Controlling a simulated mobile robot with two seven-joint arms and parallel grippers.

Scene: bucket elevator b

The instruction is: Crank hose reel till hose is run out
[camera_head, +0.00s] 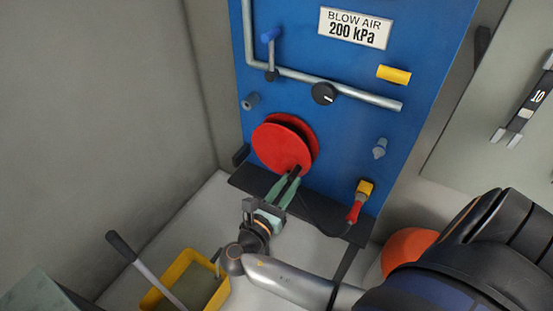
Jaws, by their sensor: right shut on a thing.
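The red hose reel (272,148) is mounted low on the blue panel (350,80). My right gripper (290,180) reaches up from below to the lower right edge of the reel. Its green fingers are shut on a small dark part there, which looks like the crank handle. The fingers hide most of that part. A dark hose (318,220) runs from below the reel toward a red and yellow nozzle (357,203) at the lower right of the panel. My left gripper is not in view.
A dark ledge (335,226) runs along the panel's foot. A yellow bucket (172,277) stands at the lower left, with a long lever (145,266) in front. An orange rounded object (407,247) is at right.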

